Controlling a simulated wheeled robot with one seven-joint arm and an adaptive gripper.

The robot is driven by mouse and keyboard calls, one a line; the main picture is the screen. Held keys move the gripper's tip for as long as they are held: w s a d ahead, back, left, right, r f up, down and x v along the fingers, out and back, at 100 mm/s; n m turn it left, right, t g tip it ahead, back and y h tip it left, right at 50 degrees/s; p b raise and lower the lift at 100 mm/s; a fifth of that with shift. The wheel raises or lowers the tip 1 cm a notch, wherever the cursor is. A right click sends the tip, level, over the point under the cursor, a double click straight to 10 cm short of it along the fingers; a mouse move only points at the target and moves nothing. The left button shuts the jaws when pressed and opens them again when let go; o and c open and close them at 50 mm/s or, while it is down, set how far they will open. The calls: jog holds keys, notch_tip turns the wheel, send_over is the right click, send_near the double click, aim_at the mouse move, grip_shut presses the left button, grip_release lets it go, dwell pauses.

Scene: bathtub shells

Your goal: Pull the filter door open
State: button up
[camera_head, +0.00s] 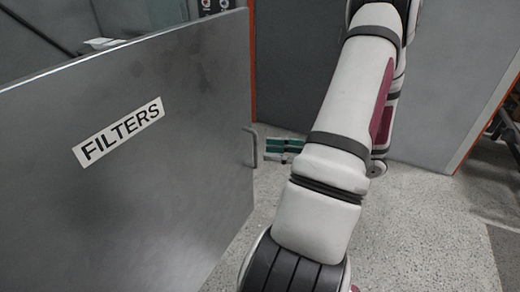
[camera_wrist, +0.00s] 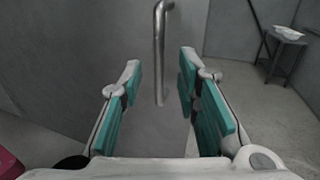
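The filter door (camera_head: 110,215) is a large grey metal panel with a white "FILTERS" label (camera_head: 118,132), filling the left of the head view. A metal bar handle (camera_head: 252,147) sits near its right edge. My gripper (camera_head: 277,148) is just right of the handle at about its height. In the wrist view, my gripper (camera_wrist: 160,82) is open, with teal pads on both fingers. The handle (camera_wrist: 159,48) runs vertically ahead, in line with the gap between the fingers. The pads do not appear closed on it. Part of my gripper is hidden behind my arm in the head view.
A small grey table (camera_wrist: 285,38) with a white object (camera_wrist: 288,32) stands at the right of the wrist view. Grey wall panels (camera_head: 450,75) stand behind my arm. The speckled floor (camera_head: 425,235) is clear right of the door.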

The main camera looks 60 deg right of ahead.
jog(key=v, duration=0.7)
dwell(0.5)
